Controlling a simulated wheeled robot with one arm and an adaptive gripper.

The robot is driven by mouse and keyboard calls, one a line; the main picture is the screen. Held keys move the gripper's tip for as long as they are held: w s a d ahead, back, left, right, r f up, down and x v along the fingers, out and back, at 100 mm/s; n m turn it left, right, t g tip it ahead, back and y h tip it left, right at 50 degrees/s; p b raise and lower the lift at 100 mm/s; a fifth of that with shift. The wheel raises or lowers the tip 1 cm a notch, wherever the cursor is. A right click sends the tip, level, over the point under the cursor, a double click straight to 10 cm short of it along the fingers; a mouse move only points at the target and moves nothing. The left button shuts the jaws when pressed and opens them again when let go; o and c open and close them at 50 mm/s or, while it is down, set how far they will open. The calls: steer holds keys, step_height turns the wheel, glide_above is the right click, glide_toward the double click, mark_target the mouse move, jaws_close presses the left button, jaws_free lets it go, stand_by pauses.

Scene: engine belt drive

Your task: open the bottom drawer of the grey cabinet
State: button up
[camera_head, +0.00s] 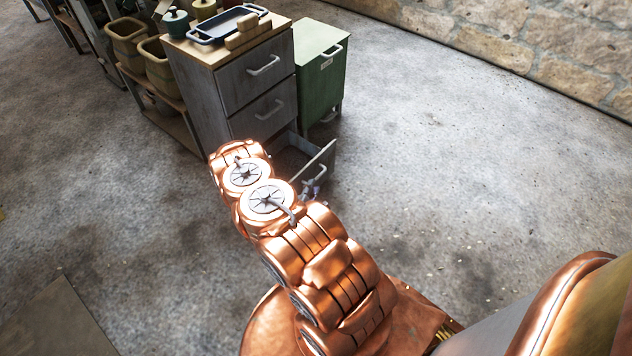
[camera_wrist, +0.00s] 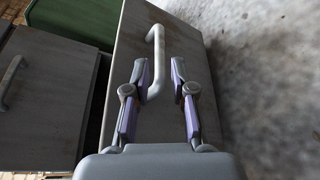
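The grey cabinet (camera_head: 200,90) has a wooden top and stands at the upper middle of the head view. Its bottom drawer (camera_head: 325,160) is pulled out, while the two drawers above are shut. The bottom drawer's front (camera_wrist: 130,50) and its pale bar handle (camera_wrist: 157,50) show in the wrist view. My gripper (camera_wrist: 159,68) is open, with one finger on each side of the handle and a visible gap to the right finger. In the head view my gripper (camera_head: 311,188) is small, by the drawer front, and the handle is not clear there.
A green cabinet (camera_head: 322,75) stands right of the grey one. A blue-rimmed tray (camera_head: 230,24) and other items sit on top. A low shelf (camera_head: 175,125) with brown bins (camera_head: 158,68) is at the left. The floor (camera_head: 460,160) to the right is clear.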

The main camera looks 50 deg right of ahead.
steer(key=shift+v, duration=2.6)
